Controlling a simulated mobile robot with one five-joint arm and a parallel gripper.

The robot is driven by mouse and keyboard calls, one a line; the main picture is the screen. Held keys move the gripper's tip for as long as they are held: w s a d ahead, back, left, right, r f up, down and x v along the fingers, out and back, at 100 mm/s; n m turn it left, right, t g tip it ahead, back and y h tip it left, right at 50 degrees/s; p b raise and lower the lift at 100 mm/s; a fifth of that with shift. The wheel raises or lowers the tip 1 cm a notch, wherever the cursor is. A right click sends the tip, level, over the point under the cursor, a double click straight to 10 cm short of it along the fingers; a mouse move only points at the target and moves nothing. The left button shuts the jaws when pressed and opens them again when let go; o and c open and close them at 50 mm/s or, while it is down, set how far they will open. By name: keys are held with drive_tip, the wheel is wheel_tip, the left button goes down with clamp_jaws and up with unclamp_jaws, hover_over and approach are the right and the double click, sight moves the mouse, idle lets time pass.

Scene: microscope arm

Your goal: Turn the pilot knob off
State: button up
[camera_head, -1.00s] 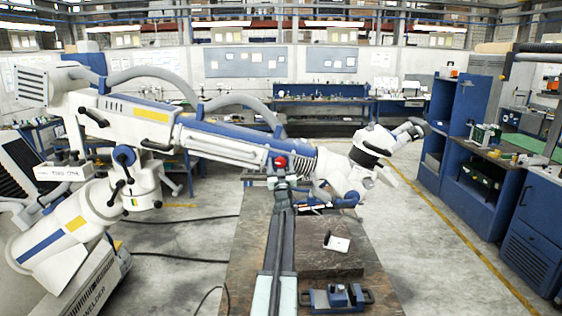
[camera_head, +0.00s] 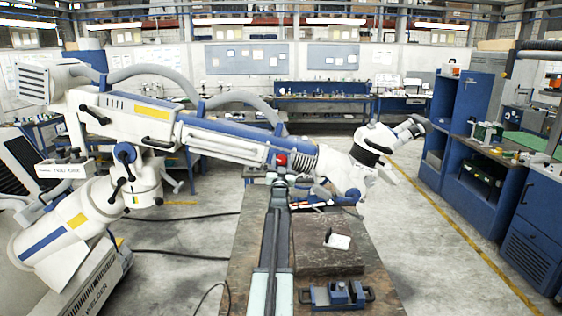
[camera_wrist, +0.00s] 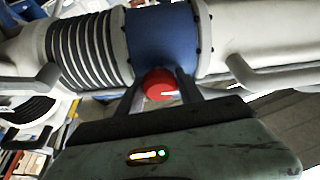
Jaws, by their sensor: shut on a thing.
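The pilot knob is red and round with a white pointer mark, and sits on the blue collar of the microscope arm. It shows in the wrist view as the pilot knob (camera_wrist: 159,84) and in the head view (camera_head: 281,160). My gripper (camera_wrist: 160,88) has its two dark fingers on either side of the knob, shut on it. The white mark on the knob points to the right in the wrist view. The microscope arm (camera_head: 225,143) stretches from the left to the centre. In the head view my gripper is small and its fingers are hard to make out.
A stone-topped bench (camera_head: 328,246) lies below the arm, with a blue vise (camera_head: 338,296) and a small white block (camera_head: 338,241) on it. Blue cabinets (camera_head: 470,130) stand at the right. The floor between bench and cabinets is clear.

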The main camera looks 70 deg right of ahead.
drive_tip(key=m+g, duration=0.1)
drive_tip(key=m, duration=0.1)
drive_tip(key=m+g+p, duration=0.1)
drive_tip(key=m, duration=0.2)
drive_tip(key=shift+w+a+g, duration=0.1)
drive_tip(key=shift+g, duration=0.3)
drive_tip(key=m+g+p, duration=0.2)
drive_tip(key=m, duration=0.3)
drive_tip(key=shift+r, duration=0.1)
drive_tip(key=m+g+p, duration=0.1)
drive_tip(key=m, duration=0.1)
drive_tip(key=m+g+y+p, duration=0.1)
drive_tip(key=m, duration=0.2)
drive_tip(key=shift+y+p, duration=0.3)
drive_tip(key=shift+m+g+y+p, duration=0.3)
drive_tip(key=shift+m+y+p, duration=0.35)
drive_tip(key=shift+m, duration=0.75)
drive_tip(key=o, duration=1.4)
